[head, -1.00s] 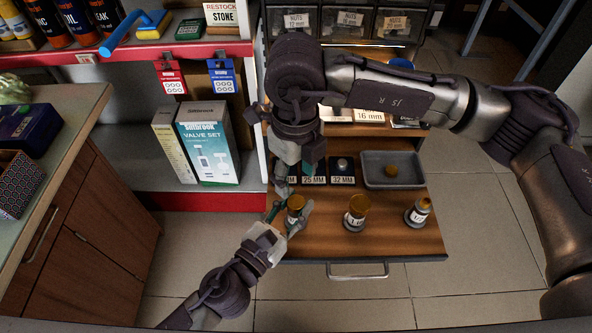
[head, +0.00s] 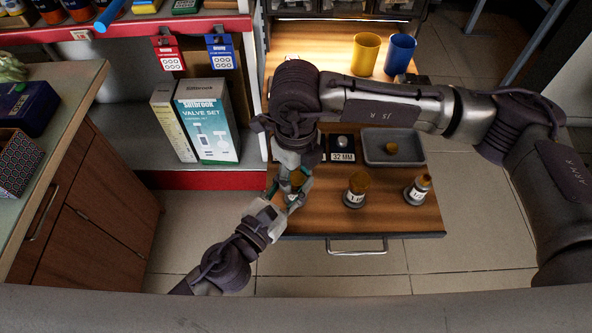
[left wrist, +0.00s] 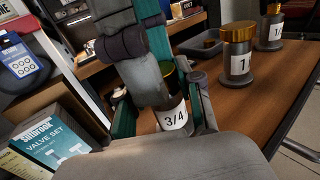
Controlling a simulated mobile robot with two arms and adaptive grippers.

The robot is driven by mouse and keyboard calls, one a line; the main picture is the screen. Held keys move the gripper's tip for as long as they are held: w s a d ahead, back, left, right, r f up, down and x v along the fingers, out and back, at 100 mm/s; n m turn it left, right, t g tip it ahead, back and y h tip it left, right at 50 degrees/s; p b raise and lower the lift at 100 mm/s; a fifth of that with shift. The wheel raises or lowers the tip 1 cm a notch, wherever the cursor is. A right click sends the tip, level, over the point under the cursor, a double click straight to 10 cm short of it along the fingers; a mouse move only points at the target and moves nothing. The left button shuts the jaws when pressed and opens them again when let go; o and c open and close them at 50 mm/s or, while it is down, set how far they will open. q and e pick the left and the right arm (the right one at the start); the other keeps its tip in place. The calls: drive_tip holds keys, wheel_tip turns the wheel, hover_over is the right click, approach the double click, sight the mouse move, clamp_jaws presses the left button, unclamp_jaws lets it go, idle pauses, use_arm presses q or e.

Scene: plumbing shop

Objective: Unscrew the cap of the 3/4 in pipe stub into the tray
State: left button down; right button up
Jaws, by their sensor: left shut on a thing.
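The 3/4 in pipe stub (left wrist: 175,119) stands at the left front of the wooden bench; its label shows in the left wrist view. Its brass cap (left wrist: 169,76) is partly hidden behind my right gripper's finger. My left gripper (head: 291,196) is shut on the stub, its fingers on either side of the body. My right gripper (head: 297,174) points down from above at the cap. Whether its fingers close on the cap is hidden. The grey tray (head: 369,161) lies at the right back of the bench, with a small brass piece (head: 391,148) in it.
The 1 in stub (head: 356,190), with a brass top, stands right of the held stub. Another stub (head: 417,190) with a narrower brass top stands farther right. A yellow cup (head: 365,54) and a blue cup (head: 400,54) stand behind the tray.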

clamp_jaws()
drive_tip(key=n, duration=0.3)
drive_tip(key=shift+o, duration=2.1)
unclamp_jaws()
